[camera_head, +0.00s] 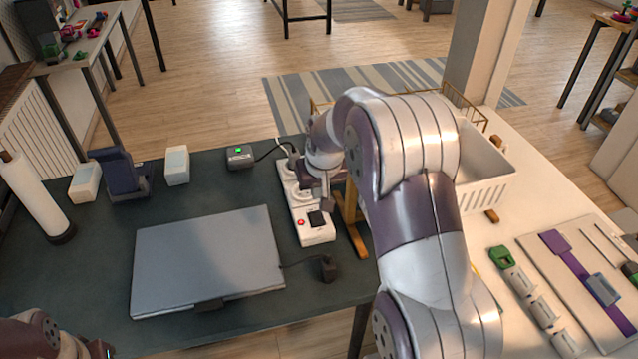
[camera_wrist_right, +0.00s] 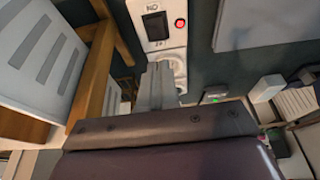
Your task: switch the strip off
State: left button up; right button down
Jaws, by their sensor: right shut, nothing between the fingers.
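The white power strip (camera_head: 299,187) lies on the dark table, with round sockets and a black rocker switch (camera_head: 317,218) at its near end. A red light (camera_head: 301,222) beside the switch looks lit. In the right wrist view the strip (camera_wrist_right: 171,50), switch (camera_wrist_right: 155,26) and red light (camera_wrist_right: 179,24) show at the top. My right gripper (camera_head: 325,203) is shut and empty, pointing down over the strip on the socket side of the switch. Its fingers (camera_wrist_right: 157,82) cover part of a socket in the right wrist view. Whether they touch the strip cannot be told. My left gripper is out of view.
A black plug sits at the strip's far end, its cord running to a small box (camera_head: 240,157) with a green light. A closed laptop (camera_head: 208,262) lies left of the strip, a loose black plug (camera_head: 327,267) near it. A white basket (camera_head: 485,170) stands at right.

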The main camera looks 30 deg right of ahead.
aim_at(315, 213)
jog(key=x, duration=0.8)
jog(key=shift+s+f, duration=0.2)
jog(key=shift+s, duration=0.2)
